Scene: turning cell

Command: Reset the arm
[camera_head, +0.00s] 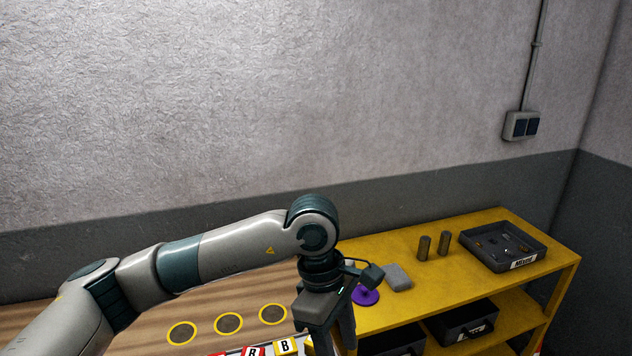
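My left arm (235,245) comes in from the left and reaches across the wooden table to the left end of the yellow shelf unit. My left gripper (330,325) points down in front of the shelf unit, near the bottom edge of the picture. Its fingertips run toward or past that edge, so I cannot tell its opening or whether it holds anything. My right arm and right gripper are not in view.
The yellow shelf unit (440,245) carries a purple disc (366,296), a grey block (397,277), two metal cylinders (424,247) and a dark tray (503,246) of small parts. Dark bins sit below.

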